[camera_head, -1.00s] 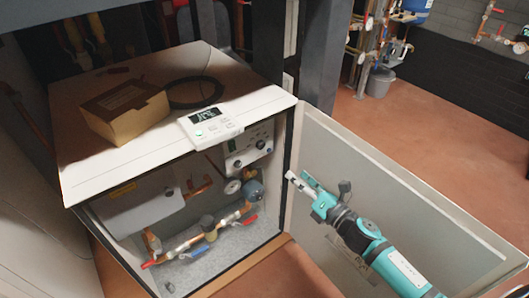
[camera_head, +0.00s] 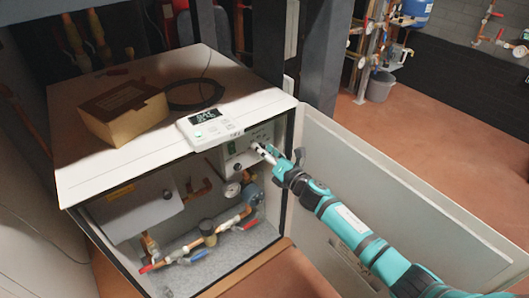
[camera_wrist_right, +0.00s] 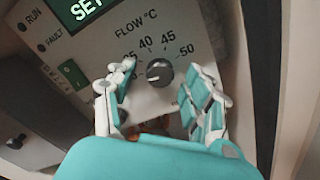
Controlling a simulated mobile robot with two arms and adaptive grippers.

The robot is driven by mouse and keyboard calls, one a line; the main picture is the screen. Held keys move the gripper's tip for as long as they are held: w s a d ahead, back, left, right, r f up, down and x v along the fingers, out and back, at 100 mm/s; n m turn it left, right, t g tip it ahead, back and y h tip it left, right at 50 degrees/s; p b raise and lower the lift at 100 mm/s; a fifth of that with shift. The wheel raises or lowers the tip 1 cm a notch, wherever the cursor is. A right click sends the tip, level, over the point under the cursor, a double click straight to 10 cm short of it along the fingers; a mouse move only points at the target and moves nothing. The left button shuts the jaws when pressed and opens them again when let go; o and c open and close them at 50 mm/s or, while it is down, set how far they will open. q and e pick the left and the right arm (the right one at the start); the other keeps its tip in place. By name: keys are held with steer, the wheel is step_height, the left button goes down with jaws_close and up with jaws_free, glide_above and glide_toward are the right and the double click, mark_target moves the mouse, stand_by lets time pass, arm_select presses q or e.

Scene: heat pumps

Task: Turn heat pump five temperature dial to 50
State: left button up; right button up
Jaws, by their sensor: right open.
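The temperature dial (camera_wrist_right: 159,72) is a dark round knob on a pale panel marked FLOW °C, with 40, 45 and 50 readable around it. Which number it points to is hard to tell. My right gripper (camera_wrist_right: 155,98) is open, with one finger on each side of the dial and a gap visible to both. In the head view, my right gripper (camera_head: 266,152) reaches into the upper right of the open heat pump cabinet and covers the dial. The control panel (camera_head: 233,160) shows beside it. My left gripper is not in view.
The open cabinet door (camera_head: 400,200) stands behind and beside my right arm. Pipes with red and blue valve handles (camera_head: 195,256) lie below the panel. A cardboard box (camera_head: 123,112) and a white controller (camera_head: 209,126) rest on the cabinet top.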

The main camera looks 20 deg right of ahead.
jaws_close()
stand_by(0.3)
